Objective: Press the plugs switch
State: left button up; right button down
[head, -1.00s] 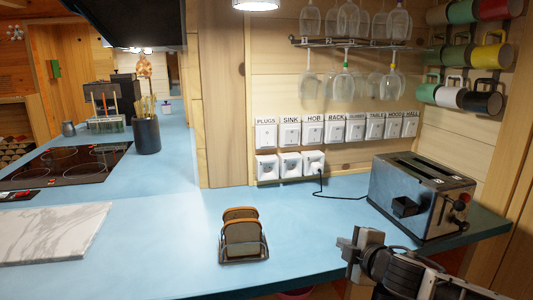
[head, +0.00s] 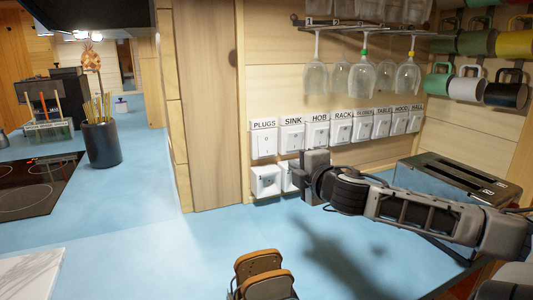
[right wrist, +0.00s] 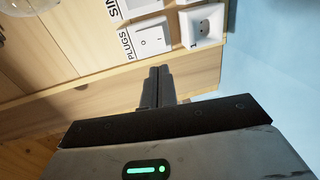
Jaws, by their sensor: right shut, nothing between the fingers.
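The plugs switch (head: 264,144) is a white square plate with a rocker under a PLUGS label, leftmost in the row on the wooden wall. My right gripper (head: 308,163) is shut and empty, in front of the wall, to the right of and slightly below the plugs switch in the head view. In the right wrist view its closed fingertips (right wrist: 160,72) point toward the switch, just short of it in the picture. My left gripper is not in view.
Other labelled switches (head: 318,136) continue to the right, with sockets (head: 265,181) below, partly hidden by my arm. Glasses (head: 363,75) hang above. A toaster (head: 455,185) stands at right, and a toast rack (head: 263,275) with toast in front. The blue counter's middle is clear.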

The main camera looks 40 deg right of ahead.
send_near(267, 153)
jog(key=p+x, duration=0.2)
jog(key=x, duration=0.3)
jog(key=shift+w+d+r, duration=0.1)
jog(key=shift+w+d, duration=0.05)
jog(key=shift+w, duration=0.2)
jog(key=shift+w+d, duration=0.15)
jog(key=shift+w, duration=0.35)
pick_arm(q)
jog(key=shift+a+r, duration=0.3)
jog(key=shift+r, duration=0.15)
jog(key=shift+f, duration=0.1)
pick_arm(e)
jog(key=shift+f, duration=0.25)
